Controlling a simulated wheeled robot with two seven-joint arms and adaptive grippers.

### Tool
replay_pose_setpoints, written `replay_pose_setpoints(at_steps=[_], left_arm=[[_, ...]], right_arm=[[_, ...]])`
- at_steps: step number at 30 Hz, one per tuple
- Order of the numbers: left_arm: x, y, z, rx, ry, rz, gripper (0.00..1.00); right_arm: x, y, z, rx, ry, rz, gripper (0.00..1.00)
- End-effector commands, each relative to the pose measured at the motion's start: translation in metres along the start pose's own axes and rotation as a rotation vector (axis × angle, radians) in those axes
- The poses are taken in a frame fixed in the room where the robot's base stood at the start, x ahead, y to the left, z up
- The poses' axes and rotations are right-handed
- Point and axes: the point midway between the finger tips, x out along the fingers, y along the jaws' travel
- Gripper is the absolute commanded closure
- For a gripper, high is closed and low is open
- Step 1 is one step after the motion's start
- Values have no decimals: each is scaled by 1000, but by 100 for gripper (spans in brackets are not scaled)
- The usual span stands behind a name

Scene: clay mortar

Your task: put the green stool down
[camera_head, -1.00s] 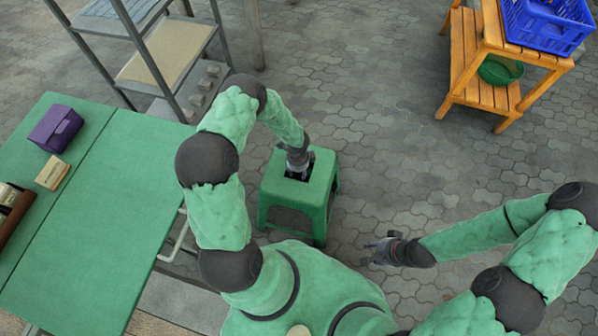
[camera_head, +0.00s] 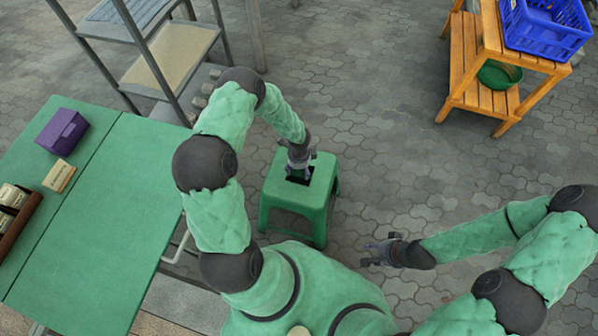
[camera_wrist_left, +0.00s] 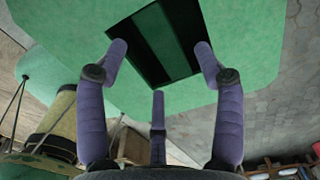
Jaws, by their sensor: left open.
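The green stool (camera_head: 291,198) stands upright on the paving in the head view, just in front of my body. Its seat (camera_wrist_left: 255,65) fills the upper part of the left wrist view, with a dark rectangular opening in the middle. My left gripper (camera_head: 299,175) is over this opening. In the wrist view its purple fingers (camera_wrist_left: 160,62) are spread open, with nothing between them. I cannot tell whether the fingertips touch the seat. My right gripper (camera_head: 374,254) is to the right of the stool, empty, with its fingers apart.
A green table (camera_head: 95,225) at left carries a purple box (camera_head: 62,131) and small items. A metal rack (camera_head: 170,55) stands behind. A wooden shelf (camera_head: 480,60) with a blue crate (camera_head: 545,30) stands at the back right. The paving between is clear.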

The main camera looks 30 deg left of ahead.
Motion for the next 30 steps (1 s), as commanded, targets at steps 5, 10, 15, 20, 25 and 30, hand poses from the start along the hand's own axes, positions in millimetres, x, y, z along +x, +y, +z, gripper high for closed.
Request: replay_pose_setpoints(at_steps=[5, 10, 15, 20, 25, 30], left_arm=[[-39, 0, 0, 1, 0, 0, 31], [-60, 0, 0, 1, 0, 0, 31], [-68, 3, -3, -9, 9, 5, 31], [-64, 31, -37, -157, 100, 52, 31], [-66, 85, -96, -524, 243, 157, 31], [-75, 135, -133, -944, 299, 256, 31]], right_arm=[[-18, -6, 0, 0, 0, 0, 60], [-26, -9, 1, 0, 0, 0, 60], [-28, -10, 1, 0, 0, 0, 60], [-28, -10, 1, 0, 0, 0, 60], [-28, -10, 1, 0, 0, 0, 60], [-28, -10, 1, 0, 0, 0, 60]])
